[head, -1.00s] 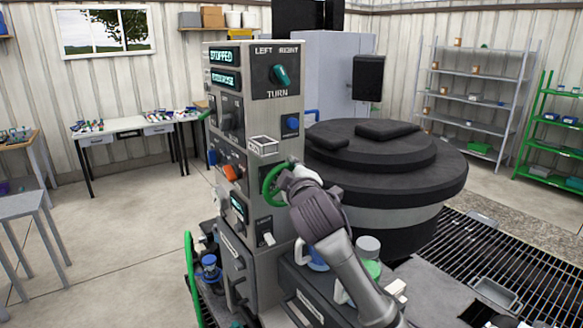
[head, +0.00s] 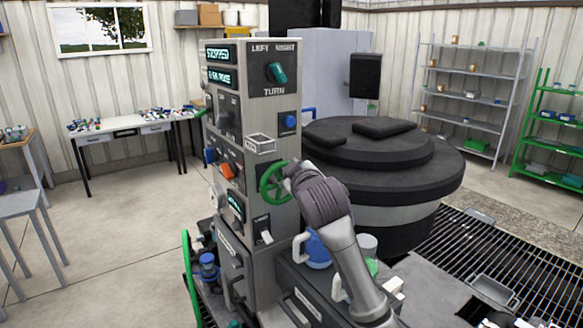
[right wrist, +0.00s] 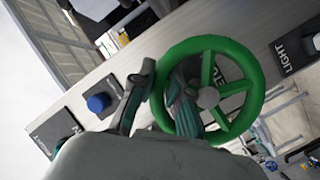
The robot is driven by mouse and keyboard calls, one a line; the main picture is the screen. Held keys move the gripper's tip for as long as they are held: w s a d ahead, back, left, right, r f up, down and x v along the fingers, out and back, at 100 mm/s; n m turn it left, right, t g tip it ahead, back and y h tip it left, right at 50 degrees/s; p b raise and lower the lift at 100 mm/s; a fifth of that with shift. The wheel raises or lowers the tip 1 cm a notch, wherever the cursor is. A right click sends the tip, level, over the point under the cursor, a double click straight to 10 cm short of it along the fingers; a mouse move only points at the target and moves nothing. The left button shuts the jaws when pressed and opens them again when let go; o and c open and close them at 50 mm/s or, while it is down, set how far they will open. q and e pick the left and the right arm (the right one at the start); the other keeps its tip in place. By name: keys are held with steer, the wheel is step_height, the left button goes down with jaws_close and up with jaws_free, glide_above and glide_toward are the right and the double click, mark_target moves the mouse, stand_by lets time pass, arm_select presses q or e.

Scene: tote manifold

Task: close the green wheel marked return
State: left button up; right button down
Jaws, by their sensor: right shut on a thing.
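The green wheel (head: 264,190) is on the front face of the tall grey control column, below a small framed panel. In the right wrist view the wheel (right wrist: 200,45) shows its spokes and grey hub. A label behind it is mostly covered, so I cannot read its marking in full. My right gripper (head: 287,174) is at the wheel's right side. In the right wrist view my right gripper (right wrist: 157,97) has one finger outside the rim and the other inside it, shut on the rim. My left gripper is not in view.
The column carries a green TURN knob (head: 276,73), a blue button (head: 290,121), an orange switch (head: 227,171) and a white light switch (head: 266,237). A black round tank (head: 400,195) stands right of it. Blue and clear jugs (head: 318,250) sit below my right arm.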

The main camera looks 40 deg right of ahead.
steer(key=shift+d+f+m+y, duration=0.2)
steer(key=shift+d+m+y, duration=0.25)
steer(key=shift+m, duration=0.65)
steer(key=c, duration=1.4)
jaws_free()
steer(key=shift+w+f, duration=0.1)
steer(key=shift+f, duration=0.1)
steer(key=v, duration=1.2)
steer(key=shift+r, duration=0.2)
steer(key=shift+w, duration=0.1)
